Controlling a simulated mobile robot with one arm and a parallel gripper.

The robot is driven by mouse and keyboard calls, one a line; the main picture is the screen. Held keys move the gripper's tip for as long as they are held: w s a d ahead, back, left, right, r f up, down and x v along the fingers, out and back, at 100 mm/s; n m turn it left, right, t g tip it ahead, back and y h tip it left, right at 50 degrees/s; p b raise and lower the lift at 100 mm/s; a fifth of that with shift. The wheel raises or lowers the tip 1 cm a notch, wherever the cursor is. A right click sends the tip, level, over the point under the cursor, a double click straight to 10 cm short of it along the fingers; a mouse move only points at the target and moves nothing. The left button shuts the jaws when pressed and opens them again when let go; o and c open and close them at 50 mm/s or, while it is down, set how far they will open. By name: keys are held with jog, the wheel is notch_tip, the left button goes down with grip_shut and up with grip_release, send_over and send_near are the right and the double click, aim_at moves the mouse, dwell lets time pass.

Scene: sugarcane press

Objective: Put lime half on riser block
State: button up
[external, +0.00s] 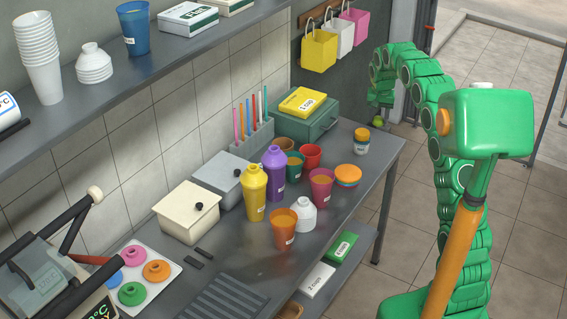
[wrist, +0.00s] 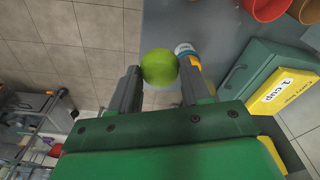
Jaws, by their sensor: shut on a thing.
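My gripper (external: 380,103) is shut on the lime half (wrist: 159,68), which sits between the two fingertips. Only its round green side shows, so its cut face is hidden. The lime half (external: 377,122) is held in the air near the far end of the counter. In the wrist view it overlaps the counter's edge, and a jar stands close beyond the right fingertip. I cannot tell which thing is the riser block; a yellow block (external: 303,102) marked "1 cup" lies on a green box (external: 323,125) at the back of the counter.
The jar (external: 361,141) with an orange label stands near the counter's far end. An orange-and-blue stack (external: 347,175), red cup (external: 311,156), several other cups and bottles crowd the middle. A straw holder (external: 250,137) stands at the wall. Bags hang above the green box.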

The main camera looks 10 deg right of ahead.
jog(key=shift+w+f, duration=1.25)
jog(key=shift+w, duration=1.15)
send_over(363, 132)
jog(key=shift+s+a+f, duration=0.1)
jog(key=shift+s+f, duration=0.05)
jog(key=shift+f, duration=1.65)
jog(key=shift+s+f, duration=0.1)
jog(key=shift+f, duration=1.65)
jog(key=shift+w+f, duration=0.15)
jog(key=shift+f, duration=0.1)
jog(key=shift+f, duration=1.55)
jog(key=o, duration=1)
jog(key=shift+f, duration=0.1)
